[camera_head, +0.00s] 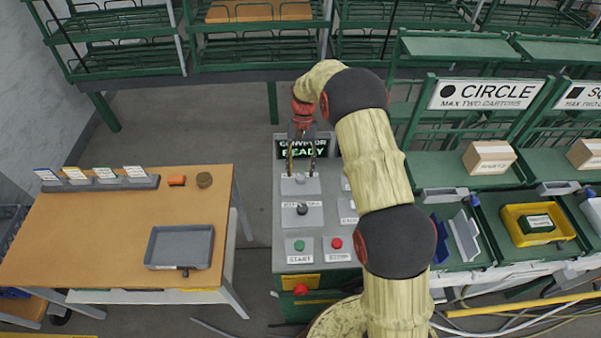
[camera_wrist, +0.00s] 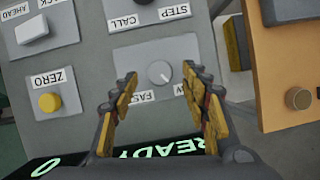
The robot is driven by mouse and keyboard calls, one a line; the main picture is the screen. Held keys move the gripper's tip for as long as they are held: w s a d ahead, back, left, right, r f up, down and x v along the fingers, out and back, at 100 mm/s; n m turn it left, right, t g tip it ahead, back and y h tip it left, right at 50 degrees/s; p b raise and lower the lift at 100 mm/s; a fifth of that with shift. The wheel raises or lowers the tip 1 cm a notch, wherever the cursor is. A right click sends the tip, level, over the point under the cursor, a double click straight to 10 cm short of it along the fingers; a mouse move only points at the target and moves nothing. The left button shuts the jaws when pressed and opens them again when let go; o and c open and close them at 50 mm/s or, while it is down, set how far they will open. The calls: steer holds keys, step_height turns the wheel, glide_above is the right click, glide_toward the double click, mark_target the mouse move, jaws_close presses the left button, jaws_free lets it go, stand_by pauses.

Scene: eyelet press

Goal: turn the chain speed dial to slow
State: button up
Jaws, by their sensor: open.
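The chain speed dial (camera_wrist: 159,73) is a small round grey knob on a light plate. A label reading FAST (camera_wrist: 143,96) is at its lower left in the wrist view. Another label, ending in W (camera_wrist: 181,89), is at its lower right, mostly covered by a finger. A light mark on the knob points to the lower right, towards that label. My gripper (camera_wrist: 163,76) is open, its yellow-padded fingers on either side of the dial with gaps showing. In the head view my gripper (camera_head: 302,156) points down over the panel, just above the dial (camera_head: 300,179).
The control panel (camera_head: 279,222) also carries a black STEP/CALL knob (camera_head: 302,209), a green START button (camera_head: 299,245), a red button (camera_head: 336,243) and a yellow ZERO button (camera_wrist: 49,102). A READY display (camera_head: 318,152) stands behind. A wooden table (camera_head: 110,215) is left.

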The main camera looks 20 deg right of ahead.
steer(key=v, duration=1)
step_height(320, 180, down, 4)
steer(key=s+n, duration=0.1)
steer(key=s, duration=0.1)
steer(key=s+r+n+t+b, duration=0.1)
steer(key=s+r+t+b, duration=0.2)
steer(key=s, duration=0.8)
steer(key=s+a+r+n+t+h+b, duration=0.1)
steer(key=s+r+t+b, duration=0.2)
steer(key=s, duration=0.9)
steer(key=s+a+r+n+t+b, duration=0.1)
steer(key=s+r+t+b, duration=0.2)
steer(key=s+r+b, duration=0.2)
steer(key=shift+s+a+r+n+t+h, duration=0.15)
steer(key=shift+s+r+n+t+h, duration=0.2)
steer(key=shift+s+r, duration=2.35)
